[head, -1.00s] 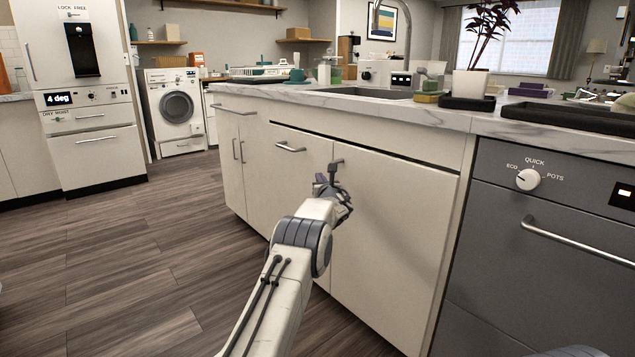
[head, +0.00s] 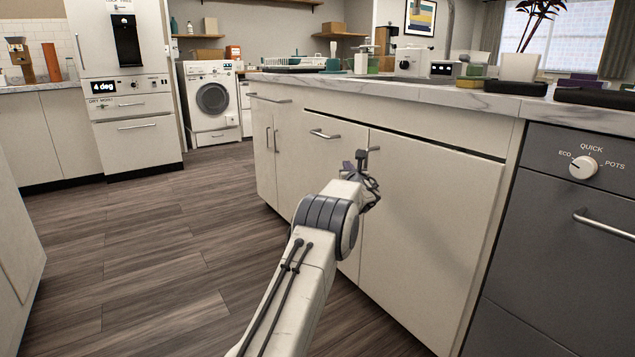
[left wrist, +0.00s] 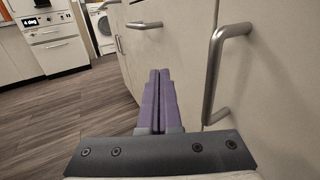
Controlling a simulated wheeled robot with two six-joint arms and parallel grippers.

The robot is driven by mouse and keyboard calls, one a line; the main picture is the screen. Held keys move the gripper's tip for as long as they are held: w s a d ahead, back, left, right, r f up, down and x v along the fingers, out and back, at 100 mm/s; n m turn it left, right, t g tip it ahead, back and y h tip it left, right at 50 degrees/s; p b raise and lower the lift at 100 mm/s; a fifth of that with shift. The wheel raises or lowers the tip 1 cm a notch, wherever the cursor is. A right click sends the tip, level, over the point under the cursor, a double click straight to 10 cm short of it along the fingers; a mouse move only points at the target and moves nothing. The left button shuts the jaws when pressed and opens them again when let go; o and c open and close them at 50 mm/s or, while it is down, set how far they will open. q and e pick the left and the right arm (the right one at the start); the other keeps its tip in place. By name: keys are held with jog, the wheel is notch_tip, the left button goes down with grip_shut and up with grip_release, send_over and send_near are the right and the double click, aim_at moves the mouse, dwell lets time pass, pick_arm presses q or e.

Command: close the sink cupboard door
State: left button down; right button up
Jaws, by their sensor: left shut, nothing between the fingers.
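The sink cupboard's right door (head: 430,230) is a cream panel under the counter. It looks nearly flush, with a dark gap along its top right edge. I cannot tell whether it is fully shut. Its bar handle (head: 372,150) is at its upper left, and looms large at the right of the left wrist view (left wrist: 214,80). My left gripper (head: 362,172) is in front of the cupboard beside this handle. In the left wrist view its purple fingers (left wrist: 158,95) are together and empty, left of the handle and apart from it. My right gripper is not in view.
The cupboard's left door (head: 325,180) has its own handle (head: 325,134). A grey dishwasher (head: 560,240) stands at the right. The marble counter (head: 450,97) overhangs the doors. A pale cabinet (head: 15,250) is at the left edge. The wooden floor (head: 150,250) between is clear.

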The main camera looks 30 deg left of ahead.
pick_arm(q)
jog(key=s+a+p, duration=0.1)
jog(key=s+a, duration=0.3)
jog(key=s, duration=0.6)
jog(key=s+d+r+n+g+h+p, duration=0.1)
jog(key=s+d+n+g+p, duration=0.15)
jog(key=s+d+n, duration=0.6)
jog(key=s+d+n+g+h+p, duration=0.15)
jog(key=s+d+n+g, duration=0.35)
jog(key=d, duration=0.6)
jog(key=s+d+f+n+g+h+p, duration=0.1)
jog(key=s+d+f+n+g+h, duration=0.15)
jog(key=s+d, duration=0.7)
jog(key=s+d+f+n+g+h+p, duration=0.1)
jog(key=s+d+n+g+h+p, duration=0.3)
jog(key=s, duration=1.1)
jog(key=s+d+f+n+h+b, duration=0.1)
jog(key=s+d+f+h, duration=0.1)
jog(key=s+d, duration=0.8)
jog(key=s+a+r+p, duration=0.1)
jog(key=s+r+p, duration=0.2)
jog(key=r+p, duration=3.5)
jog(key=shift+s+a+r+h, duration=0.15)
jog(key=shift+h, duration=0.25)
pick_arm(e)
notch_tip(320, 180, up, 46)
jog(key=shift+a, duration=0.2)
